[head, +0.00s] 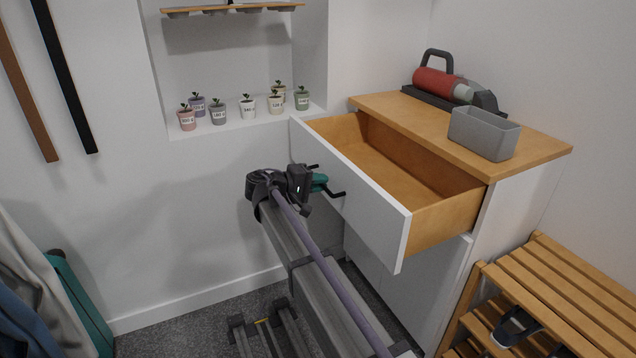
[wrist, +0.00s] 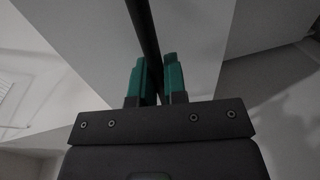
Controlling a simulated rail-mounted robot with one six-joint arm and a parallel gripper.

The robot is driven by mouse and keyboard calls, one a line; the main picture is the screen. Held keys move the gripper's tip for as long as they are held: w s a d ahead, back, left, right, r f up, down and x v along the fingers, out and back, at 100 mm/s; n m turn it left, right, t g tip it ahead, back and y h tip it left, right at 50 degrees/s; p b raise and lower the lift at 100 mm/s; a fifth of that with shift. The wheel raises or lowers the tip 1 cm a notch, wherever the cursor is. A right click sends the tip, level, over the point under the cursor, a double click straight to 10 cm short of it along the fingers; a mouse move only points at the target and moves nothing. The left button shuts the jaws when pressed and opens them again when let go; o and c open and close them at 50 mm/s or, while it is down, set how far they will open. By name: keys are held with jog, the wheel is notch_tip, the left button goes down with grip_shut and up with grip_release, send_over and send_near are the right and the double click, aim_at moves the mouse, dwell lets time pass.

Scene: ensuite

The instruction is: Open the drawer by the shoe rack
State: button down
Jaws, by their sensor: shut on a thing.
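The drawer (head: 352,190) with a white front stands pulled well out of the cabinet (head: 520,205), and its wooden inside looks empty. A dark bar handle (head: 338,194) is on its front. My gripper (head: 322,183) is at the handle, with its green fingers closed around it. In the wrist view the dark handle (wrist: 143,32) runs between the two green fingertips of my gripper (wrist: 160,78), close to the white drawer front (wrist: 195,40). The shoe rack (head: 560,290) is slatted wood at the lower right, beside the cabinet.
A grey bin (head: 484,134) and a red-and-grey appliance (head: 440,84) stand on the cabinet top. Several small potted plants (head: 247,108) line the wall niche. A dark shoe (head: 517,327) is on the rack. Hanging clothes (head: 35,290) and a teal case (head: 80,305) are at the left.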

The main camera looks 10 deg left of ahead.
jog(key=c, duration=1.2)
grip_release()
jog(key=p+v, duration=0.2)
jog(key=v, duration=0.8)
jog(key=shift+s+a, duration=0.15)
jog(key=shift+a, duration=0.2)
